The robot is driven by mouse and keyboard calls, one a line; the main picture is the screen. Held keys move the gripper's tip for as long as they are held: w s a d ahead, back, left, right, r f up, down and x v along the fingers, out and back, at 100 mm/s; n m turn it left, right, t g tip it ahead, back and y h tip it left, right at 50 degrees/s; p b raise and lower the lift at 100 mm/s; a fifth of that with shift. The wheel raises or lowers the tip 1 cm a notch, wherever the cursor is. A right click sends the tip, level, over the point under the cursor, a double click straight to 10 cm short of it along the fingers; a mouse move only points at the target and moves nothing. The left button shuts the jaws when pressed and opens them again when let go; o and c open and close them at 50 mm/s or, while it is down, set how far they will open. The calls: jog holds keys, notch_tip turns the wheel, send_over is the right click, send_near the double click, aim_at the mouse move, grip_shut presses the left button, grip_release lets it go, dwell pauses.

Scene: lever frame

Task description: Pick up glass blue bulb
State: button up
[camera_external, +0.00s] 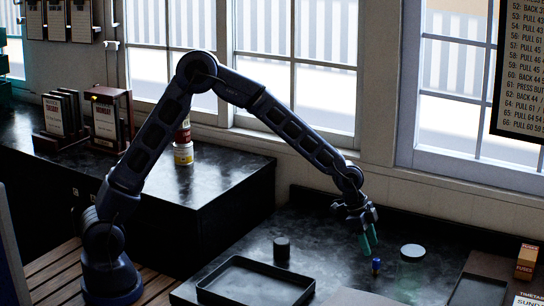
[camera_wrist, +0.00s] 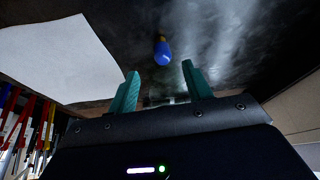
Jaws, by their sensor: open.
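The blue bulb (camera_external: 376,267) is small, with a yellowish end, and is on the dark countertop in the external view. In the wrist view the bulb (camera_wrist: 162,52) shows just beyond the fingertips, roughly centred between them, with its yellow end pointing away. My gripper (camera_external: 368,240) has teal fingers pointing down, above and slightly left of the bulb. In the wrist view the gripper (camera_wrist: 160,82) is open with nothing between its fingers. The bulb and fingers look apart.
A black tray (camera_external: 213,293) lies front left of the bulb, with a dark cylinder (camera_external: 282,249) behind it. A pale round disc (camera_external: 412,252) is right of the bulb. Another dark tray (camera_external: 478,290) and an orange box (camera_external: 526,262) are farther right. A white sheet (camera_wrist: 55,50) lies left in the wrist view.

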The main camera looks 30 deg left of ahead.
aim_at(376, 259)
jog(key=x, duration=0.8)
jog(key=shift+w+d+f, duration=0.2)
jog(key=shift+w+d, duration=0.05)
jog(key=c, duration=1.1)
